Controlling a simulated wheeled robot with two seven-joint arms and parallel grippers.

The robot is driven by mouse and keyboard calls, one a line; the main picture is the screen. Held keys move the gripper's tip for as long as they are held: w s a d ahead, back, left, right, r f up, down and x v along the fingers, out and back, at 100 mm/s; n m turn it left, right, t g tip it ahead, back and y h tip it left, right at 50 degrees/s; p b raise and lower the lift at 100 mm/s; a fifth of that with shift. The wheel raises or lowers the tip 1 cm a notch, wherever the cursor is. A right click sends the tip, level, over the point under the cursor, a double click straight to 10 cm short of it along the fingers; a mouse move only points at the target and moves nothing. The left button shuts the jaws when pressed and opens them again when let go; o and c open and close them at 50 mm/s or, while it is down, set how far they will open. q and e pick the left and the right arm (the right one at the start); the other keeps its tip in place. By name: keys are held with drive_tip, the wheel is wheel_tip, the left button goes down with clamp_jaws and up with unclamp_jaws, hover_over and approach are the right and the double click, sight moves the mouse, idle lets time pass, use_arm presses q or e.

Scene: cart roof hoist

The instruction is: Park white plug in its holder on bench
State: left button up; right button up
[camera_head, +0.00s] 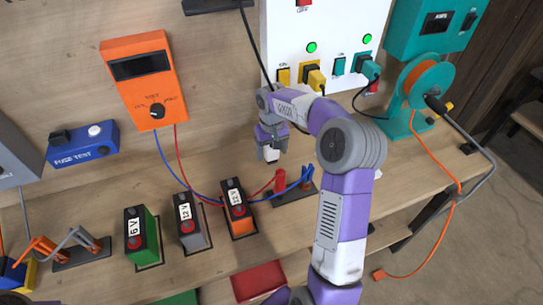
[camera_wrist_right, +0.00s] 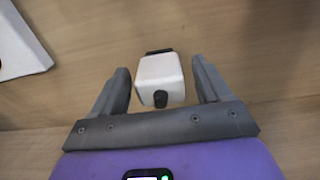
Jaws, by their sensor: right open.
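The white plug (camera_wrist_right: 158,80) is a small white block in the right wrist view, with a dark stub on its near side. It sits between the spread fingers of my right gripper (camera_wrist_right: 160,85), with a visible gap on each side. A dark flat piece (camera_wrist_right: 158,51) shows at the plug's far edge; I cannot tell whether it is the holder. In the head view my right gripper (camera_head: 269,152) points down above the bench, and a white piece (camera_head: 271,155), likely the plug, shows at its tips.
Batteries (camera_head: 188,222) stand on the bench (camera_head: 100,195) left of the gripper. A red clamp (camera_head: 280,180) and blue clamps (camera_head: 305,178) are close below it. A white panel (camera_head: 330,30) with plugs, and a teal cable reel (camera_head: 420,90), stand behind.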

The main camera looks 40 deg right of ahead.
drive_tip(key=shift+f, duration=0.35)
drive_tip(key=shift+r, duration=0.1)
drive_tip(key=c, duration=1.2)
